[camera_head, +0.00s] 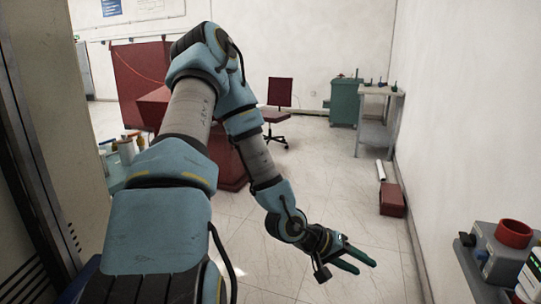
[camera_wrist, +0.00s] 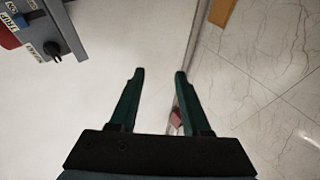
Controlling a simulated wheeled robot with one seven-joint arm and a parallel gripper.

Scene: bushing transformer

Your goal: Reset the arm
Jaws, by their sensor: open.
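My arm rises in the middle of the head view, bends at the top and comes down to the right. My gripper (camera_head: 357,260) hangs above the tiled floor at its end. Its two green fingers are apart with nothing between them. In the wrist view my gripper (camera_wrist: 157,75) also shows open, with a bare pale surface and the edge of the floor beyond the fingers.
A grey device with a red round top (camera_head: 513,234) stands at the right; labelled controls (camera_wrist: 40,28) show in the wrist view. A red box (camera_head: 391,201) lies by the right wall. A red chair (camera_head: 279,95) and a grey table (camera_head: 382,91) stand farther back. Floor between is clear.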

